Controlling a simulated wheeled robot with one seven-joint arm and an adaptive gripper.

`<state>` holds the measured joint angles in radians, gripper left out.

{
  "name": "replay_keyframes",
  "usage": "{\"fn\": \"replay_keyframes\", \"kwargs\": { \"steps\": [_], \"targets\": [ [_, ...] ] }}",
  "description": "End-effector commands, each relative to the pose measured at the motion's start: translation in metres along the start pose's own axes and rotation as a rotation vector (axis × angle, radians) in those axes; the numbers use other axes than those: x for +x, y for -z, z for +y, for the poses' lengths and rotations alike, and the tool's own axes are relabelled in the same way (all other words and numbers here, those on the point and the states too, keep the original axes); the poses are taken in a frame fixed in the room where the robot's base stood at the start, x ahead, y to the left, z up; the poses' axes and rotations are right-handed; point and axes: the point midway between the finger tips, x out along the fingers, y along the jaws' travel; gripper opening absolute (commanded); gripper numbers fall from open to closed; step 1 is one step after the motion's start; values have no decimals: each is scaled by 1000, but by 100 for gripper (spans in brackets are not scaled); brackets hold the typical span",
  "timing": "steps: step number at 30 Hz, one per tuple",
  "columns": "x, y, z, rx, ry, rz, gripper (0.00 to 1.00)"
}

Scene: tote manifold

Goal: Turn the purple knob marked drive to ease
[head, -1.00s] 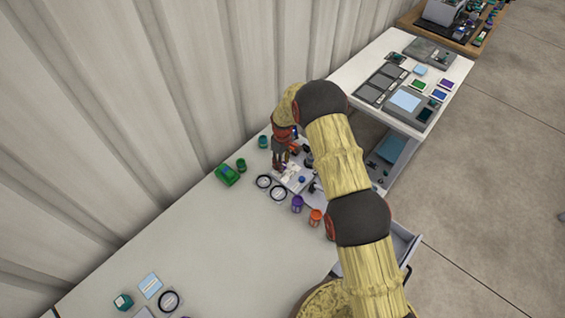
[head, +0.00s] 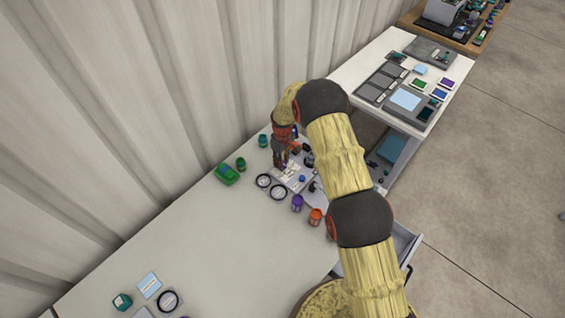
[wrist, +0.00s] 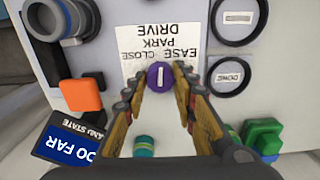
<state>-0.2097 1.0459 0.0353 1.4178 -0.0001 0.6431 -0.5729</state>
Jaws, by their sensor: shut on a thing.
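The purple knob (wrist: 160,77) sits on a light panel in the wrist view, with a pale pointer line on its face running up and down the picture. A white label (wrist: 158,47) beside it reads EASE, CLOSE, PARK and DRIVE, upside down in the picture. My gripper (wrist: 162,84) has one finger on each side of the knob and is shut on it. In the head view my gripper (head: 281,163) points down at the panel, and the knob is hidden there.
An orange block (wrist: 82,95) and a dark sign (wrist: 72,140) lie left of my fingers in the wrist view. Black-ringed dials (wrist: 232,76) are to the right, and a green part (wrist: 264,137) is at lower right. The left of the table (head: 190,235) is largely clear.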

Motion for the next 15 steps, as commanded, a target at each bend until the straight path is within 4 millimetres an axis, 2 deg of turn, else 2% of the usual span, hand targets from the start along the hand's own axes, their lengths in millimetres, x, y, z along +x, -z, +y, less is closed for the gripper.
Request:
{"fn": "replay_keyframes", "kwargs": {
  "steps": [15],
  "targets": [
    [1, 1, 0, 433, -1, 3, 2]
  ]
}}
